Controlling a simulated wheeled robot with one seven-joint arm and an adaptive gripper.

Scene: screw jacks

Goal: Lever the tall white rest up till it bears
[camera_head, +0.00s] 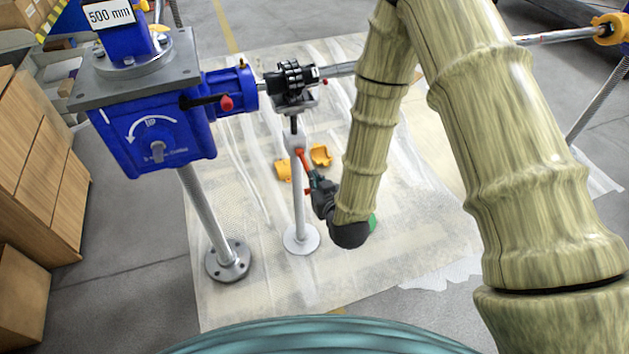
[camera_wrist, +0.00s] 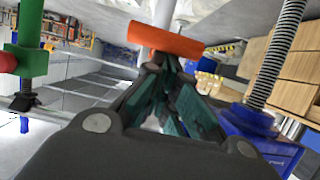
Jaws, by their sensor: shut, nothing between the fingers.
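The tall white rest (camera_head: 299,205) stands upright on a round white foot under the black coupling (camera_head: 291,84) of the shaft line. An orange-red lever (camera_head: 302,158) sticks out near its top. The lever also crosses the upper middle of the wrist view (camera_wrist: 165,40), with part of the white post behind it. My gripper (camera_head: 311,179) is just below and right of the lever, pointing up at it. Its fingers are shut and empty. In the wrist view the fingertips (camera_wrist: 158,64) are close under the lever; I cannot tell whether they touch it.
A blue screw jack (camera_head: 155,135) stands to the left on a threaded spindle with a round flange (camera_head: 228,260). Yellow guard pieces (camera_head: 320,155) lie on the sheeting behind the rest. A green part with a red knob (camera_wrist: 32,47) shows in the wrist view.

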